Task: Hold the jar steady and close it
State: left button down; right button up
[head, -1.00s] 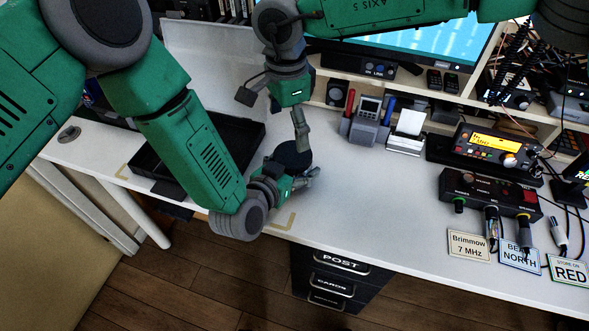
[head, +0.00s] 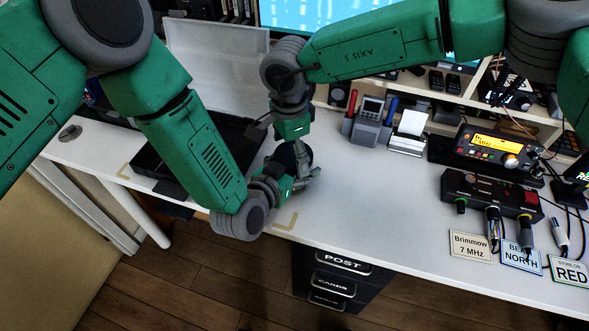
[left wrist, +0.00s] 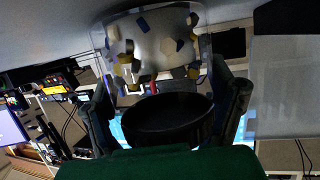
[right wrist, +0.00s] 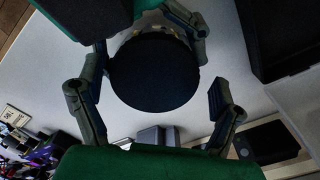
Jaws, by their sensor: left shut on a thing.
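The jar (left wrist: 155,45) is clear, with several blue, yellow and white pieces inside. In the left wrist view it appears inverted, with its dark round lid (left wrist: 168,118) at its mouth end. I cannot tell how firmly the lid sits. My left gripper (left wrist: 168,100) has a finger on each side and is shut on the jar. In the head view the lid (head: 290,154) is partly hidden by my right gripper (head: 303,160). In the right wrist view the lid (right wrist: 153,72) lies between my open right fingers (right wrist: 150,98), with gaps on both sides.
A black open case (head: 165,165) lies left of the jar, with its pale lid raised behind. A pen and calculator holder (head: 368,125) and a note-paper block (head: 408,135) stand behind right. A radio (head: 495,147) and control box (head: 490,195) are further right. The desk middle is clear.

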jog(key=c, duration=1)
pick_arm(q)
jog(key=shift+s+d, duration=0.15)
pick_arm(e)
jog(key=shift+o, duration=0.2)
jog(key=m, duration=0.3)
jog(key=shift+w, duration=0.15)
jog(key=m, duration=0.4)
jog(key=o, duration=1.3)
jog(key=shift+o, duration=0.2)
jog(key=shift+a+r, duration=0.15)
jog(key=shift+s, duration=0.2)
